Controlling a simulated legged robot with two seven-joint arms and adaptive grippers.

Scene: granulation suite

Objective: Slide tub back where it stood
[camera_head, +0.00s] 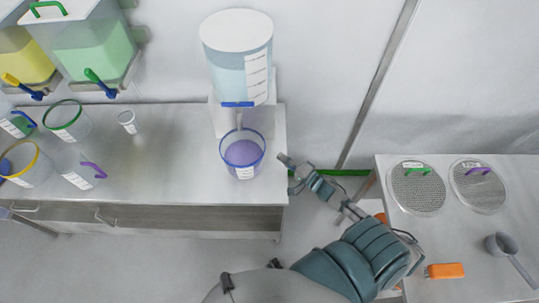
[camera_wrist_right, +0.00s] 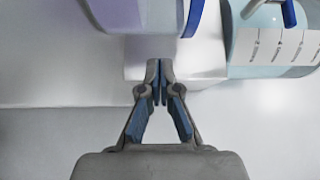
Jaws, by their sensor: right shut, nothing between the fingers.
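A clear tub (camera_head: 243,165) with a blue rim, a white label and purple contents stands upright at the right end of the steel bench, under the tap of a water dispenser (camera_head: 238,62). The tub (camera_wrist_right: 140,14) also shows at the top of the right wrist view, above the fingertips. My right gripper (camera_head: 284,160) is just right of the tub, by the bench's right edge. In the wrist view its fingertips (camera_wrist_right: 159,72) are together and empty, with a small gap to the tub apparent. My left gripper is not in view.
Tubs with a green rim (camera_head: 68,122) and a yellow rim (camera_head: 26,166) stand at the bench's left. A small white cup (camera_head: 128,122) is near the back. The bench (camera_head: 165,175) is clear left of the tub. A right table (camera_head: 450,235) holds sieves, a scoop and an orange object.

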